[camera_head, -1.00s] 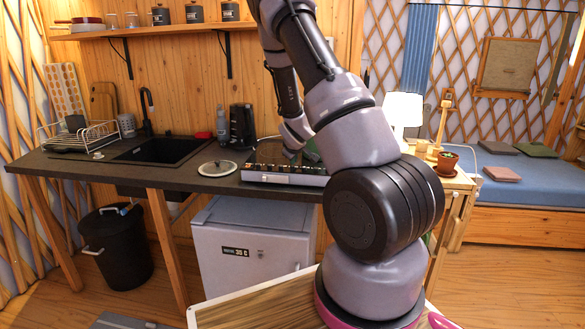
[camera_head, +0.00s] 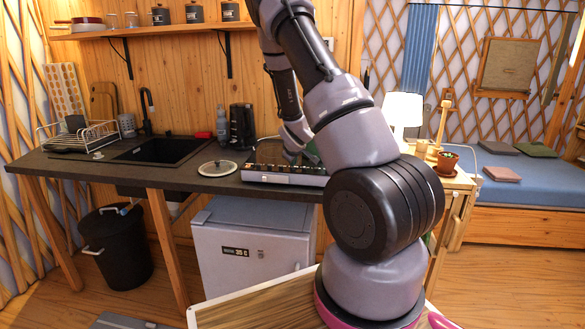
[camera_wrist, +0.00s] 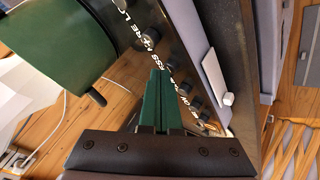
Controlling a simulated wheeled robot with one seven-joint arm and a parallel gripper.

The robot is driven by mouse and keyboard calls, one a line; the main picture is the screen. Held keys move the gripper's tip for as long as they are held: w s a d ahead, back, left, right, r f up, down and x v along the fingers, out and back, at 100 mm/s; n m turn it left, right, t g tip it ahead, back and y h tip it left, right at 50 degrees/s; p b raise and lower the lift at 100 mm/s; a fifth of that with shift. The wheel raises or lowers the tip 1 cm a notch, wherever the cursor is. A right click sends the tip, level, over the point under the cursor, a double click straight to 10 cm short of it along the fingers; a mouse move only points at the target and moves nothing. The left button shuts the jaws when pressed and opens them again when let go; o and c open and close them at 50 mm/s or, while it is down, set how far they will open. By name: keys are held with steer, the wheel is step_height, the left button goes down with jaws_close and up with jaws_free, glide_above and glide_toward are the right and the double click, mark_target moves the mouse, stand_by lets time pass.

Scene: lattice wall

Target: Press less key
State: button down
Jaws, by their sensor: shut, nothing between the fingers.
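A dark control panel (camera_wrist: 202,25) with white lettering and several small round keys runs diagonally across the wrist view. The lettering is partly readable; one label ends in what looks like "ESS", with "MORE" and "LO" further up. My gripper (camera_wrist: 158,74) has its green fingers shut with nothing between them. The fingertips lie over the panel beside the "ESS" label and seem to hide the key there. I cannot tell whether they touch it. In the head view the panel's unit (camera_head: 283,176) stands on the counter, with my gripper mostly hidden by my arm.
A large green rounded object (camera_wrist: 45,50) with a dark handle is close left of my fingers. A glass lid (camera_head: 217,168) lies on the counter (camera_head: 100,172) left of the unit, with a black kettle (camera_head: 242,125) behind. A small fridge (camera_head: 253,240) with a display stands below.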

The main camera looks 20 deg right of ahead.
mark_target(293, 170)
steer(key=shift+r, duration=0.85)
steer(key=shift+r, duration=2.5)
